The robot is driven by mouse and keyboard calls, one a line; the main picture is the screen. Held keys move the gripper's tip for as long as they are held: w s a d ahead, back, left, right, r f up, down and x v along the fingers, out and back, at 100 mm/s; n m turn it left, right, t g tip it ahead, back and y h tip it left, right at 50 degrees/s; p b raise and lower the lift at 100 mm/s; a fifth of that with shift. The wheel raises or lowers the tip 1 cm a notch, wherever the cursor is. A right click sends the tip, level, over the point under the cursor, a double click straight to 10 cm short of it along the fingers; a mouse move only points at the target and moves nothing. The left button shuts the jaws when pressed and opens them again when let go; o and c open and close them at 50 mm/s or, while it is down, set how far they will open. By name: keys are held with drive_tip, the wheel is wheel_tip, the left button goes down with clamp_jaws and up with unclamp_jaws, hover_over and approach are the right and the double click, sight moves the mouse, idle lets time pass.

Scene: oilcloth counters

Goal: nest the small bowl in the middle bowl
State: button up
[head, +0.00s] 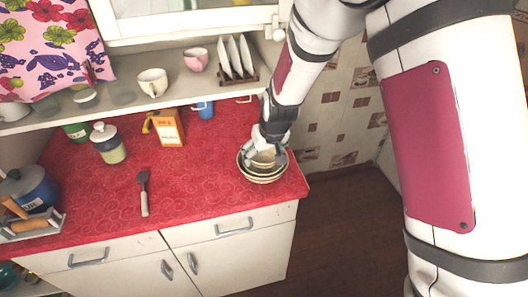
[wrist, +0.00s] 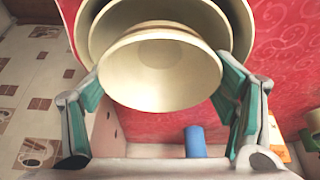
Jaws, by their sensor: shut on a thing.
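The small cream bowl (wrist: 160,75) fills the middle of the wrist view, with my gripper's teal-padded fingers at its left and right sides. My gripper (head: 264,147) is shut on it. The small bowl also shows in the head view (head: 264,157), partly hidden by my fingers. Behind it in the wrist view are larger bowls, including the middle bowl (wrist: 105,35), whose rim surrounds the small bowl's upper part. In the head view the bowls are stacked at the counter's right end (head: 262,179). I cannot tell whether the small bowl touches the middle bowl.
An orange box (head: 169,128), a blue cup (head: 203,110) and a lidded jar (head: 108,143) stand towards the back. A shelf (head: 175,88) overhangs the back.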

drive_tip(key=o, duration=1.3)
drive_tip(key=shift+r, duration=0.1)
drive_tip(key=v, duration=1.1)
drive_tip(key=shift+s+r, duration=0.2)
drive_tip(key=shift+r, duration=0.2)
drive_tip(key=s+d+r+m, duration=0.2)
drive_tip(key=s+d+r, duration=0.85)
drive_tip(key=r, duration=0.25)
drive_tip(key=s+d+r+m+h, duration=0.1)
drive_tip(key=s+d, duration=0.3)
drive_tip(key=s, duration=0.3)
drive_tip(key=s+d+r+m+t, duration=0.1)
drive_tip(key=s+d+r, duration=0.1)
drive_tip(key=s, duration=0.5)
drive_tip(key=shift+d+h, duration=0.4)
drive_tip(key=shift+d, duration=0.5)
